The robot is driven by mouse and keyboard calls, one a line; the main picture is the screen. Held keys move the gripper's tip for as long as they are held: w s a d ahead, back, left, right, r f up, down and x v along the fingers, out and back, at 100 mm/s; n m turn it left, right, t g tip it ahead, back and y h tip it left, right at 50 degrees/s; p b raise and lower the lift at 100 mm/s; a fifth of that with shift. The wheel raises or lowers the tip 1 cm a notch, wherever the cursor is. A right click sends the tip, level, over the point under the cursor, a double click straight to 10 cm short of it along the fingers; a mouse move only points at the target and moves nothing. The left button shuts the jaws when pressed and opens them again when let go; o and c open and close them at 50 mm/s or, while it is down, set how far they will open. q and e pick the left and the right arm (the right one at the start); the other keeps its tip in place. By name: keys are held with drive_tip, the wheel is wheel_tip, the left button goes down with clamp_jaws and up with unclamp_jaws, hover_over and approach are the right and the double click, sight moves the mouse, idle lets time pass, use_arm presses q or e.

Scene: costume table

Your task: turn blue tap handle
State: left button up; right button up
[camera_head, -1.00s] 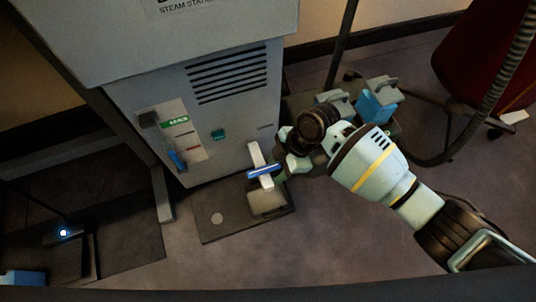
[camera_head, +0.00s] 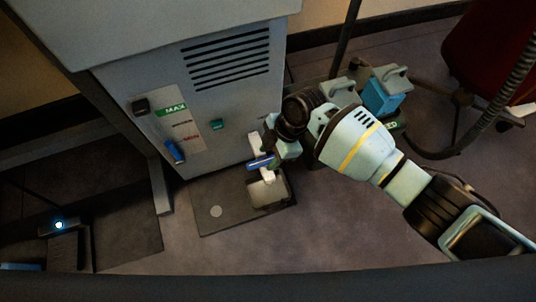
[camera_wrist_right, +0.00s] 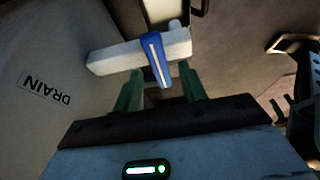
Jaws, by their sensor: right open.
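The blue tap handle (camera_head: 262,163) sits on a white tap body (camera_head: 254,143) low on the front of the grey steam cabinet. In the right wrist view the blue handle (camera_wrist_right: 156,58) lies across the white pipe, beside a "DRAIN" label (camera_wrist_right: 45,88). My right gripper (camera_head: 273,150) is at the tap and hides part of it. In the wrist view its two open green fingers (camera_wrist_right: 160,88) stand on either side of the handle's near end, with visible gaps.
A dark floor tray (camera_head: 230,220) with a pale container (camera_head: 266,190) lies below the tap.

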use_arm(q)
drive_tip(key=shift+w+f, duration=0.2)
use_arm(e)
drive_tip(key=shift+a+f, duration=0.2)
drive_tip(key=shift+f, duration=0.35)
drive_tip(key=shift+s, duration=0.1)
clamp_jaws()
use_arm(q)
drive_tip(key=shift+r, duration=0.15)
